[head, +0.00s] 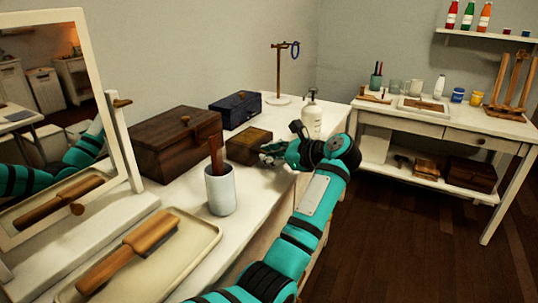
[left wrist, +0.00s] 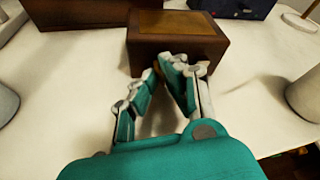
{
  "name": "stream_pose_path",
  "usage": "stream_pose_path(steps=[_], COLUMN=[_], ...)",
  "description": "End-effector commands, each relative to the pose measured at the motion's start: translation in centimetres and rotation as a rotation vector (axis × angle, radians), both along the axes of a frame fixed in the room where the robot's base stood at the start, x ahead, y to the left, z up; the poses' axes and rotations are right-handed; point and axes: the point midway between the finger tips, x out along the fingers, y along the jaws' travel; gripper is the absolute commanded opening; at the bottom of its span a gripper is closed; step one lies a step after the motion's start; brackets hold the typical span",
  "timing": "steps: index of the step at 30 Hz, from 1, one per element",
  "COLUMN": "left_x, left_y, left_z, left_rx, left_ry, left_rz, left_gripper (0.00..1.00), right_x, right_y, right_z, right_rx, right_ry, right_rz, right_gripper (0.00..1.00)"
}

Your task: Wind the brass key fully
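A small dark wooden box (head: 249,144) with a gold-brown panel on its lid stands on the white table. It also shows at the top of the left wrist view (left wrist: 182,45). My left gripper (head: 268,150) is at the near side of this box. In the left wrist view its fingers lean inward, and only a narrow gap is left between the fingertips (left wrist: 158,68), right against the box's front. A small brownish spot shows there, possibly the brass key; the fingers mostly hide it. I cannot tell whether they grip it. My right gripper is not in view.
A white cup with a brown handle (head: 221,191), a larger wooden chest (head: 177,140), a blue box (head: 236,106) and a pump bottle (head: 312,121) stand close by. A tray (head: 206,224) with a brush and a mirror (head: 137,163) are at the left.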

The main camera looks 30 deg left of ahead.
Motion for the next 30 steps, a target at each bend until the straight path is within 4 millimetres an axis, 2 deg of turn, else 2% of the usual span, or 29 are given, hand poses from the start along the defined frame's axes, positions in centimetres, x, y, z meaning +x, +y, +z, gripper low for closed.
stream_pose_path(steps=[14, 30], left_x=[0.0, 0.3], left_y=[-0.1, -0.1], left_z=[0.1, 0.2], left_rx=[-0.001, -0.003], left_ry=[0.024, 0.374], left_rz=[0.000, -0.002], left_gripper=[0.00, 0.00], right_x=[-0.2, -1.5], right_y=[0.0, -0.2], right_z=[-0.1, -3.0], right_rx=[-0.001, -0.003], right_ry=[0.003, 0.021], right_rz=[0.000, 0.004], right_gripper=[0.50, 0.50])
